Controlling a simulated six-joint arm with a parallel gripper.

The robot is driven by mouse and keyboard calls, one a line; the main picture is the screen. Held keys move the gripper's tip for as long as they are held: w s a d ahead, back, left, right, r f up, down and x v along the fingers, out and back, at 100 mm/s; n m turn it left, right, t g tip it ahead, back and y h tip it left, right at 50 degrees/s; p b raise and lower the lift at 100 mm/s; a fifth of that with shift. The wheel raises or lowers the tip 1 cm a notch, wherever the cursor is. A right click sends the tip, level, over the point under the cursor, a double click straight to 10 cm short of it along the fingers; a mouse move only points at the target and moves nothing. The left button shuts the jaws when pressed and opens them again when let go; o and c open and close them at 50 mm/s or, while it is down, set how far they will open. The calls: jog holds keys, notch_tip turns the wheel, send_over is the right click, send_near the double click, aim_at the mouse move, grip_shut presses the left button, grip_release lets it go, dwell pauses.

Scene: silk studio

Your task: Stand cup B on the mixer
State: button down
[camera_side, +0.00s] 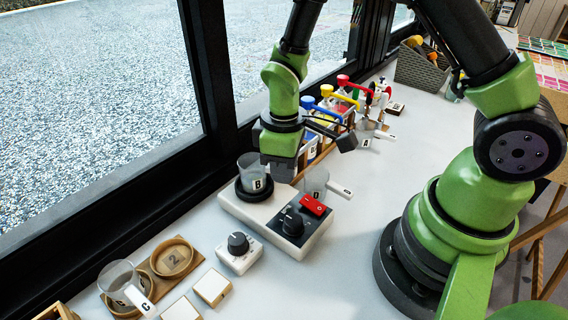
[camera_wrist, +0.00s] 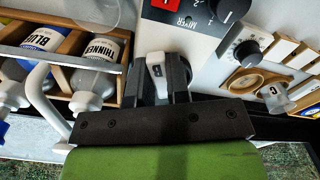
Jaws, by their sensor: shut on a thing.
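Cup B (camera_side: 250,164) is a clear cup with a white label marked B. In the side view it is upright over the round black plate of the mixer (camera_side: 233,209), at or very near its surface; I cannot tell whether it touches. The mixer's dark panel also shows in the wrist view (camera_wrist: 187,20). My gripper (camera_side: 283,164) is just right of the cup. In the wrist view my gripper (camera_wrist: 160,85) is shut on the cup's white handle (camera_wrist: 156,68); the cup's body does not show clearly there.
Another clear cup (camera_side: 315,179) stands close behind the mixer. A dial box (camera_side: 239,253) and cup C (camera_side: 119,280) on a wooden holder (camera_side: 198,257) are at the front left. Bottles in a wooden rack (camera_wrist: 65,75) stand behind. The window frame (camera_side: 219,90) runs close alongside.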

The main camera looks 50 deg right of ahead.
jog(key=shift+f, duration=0.2)
jog(key=c, duration=1)
grip_release()
notch_tip(320, 180, up, 10)
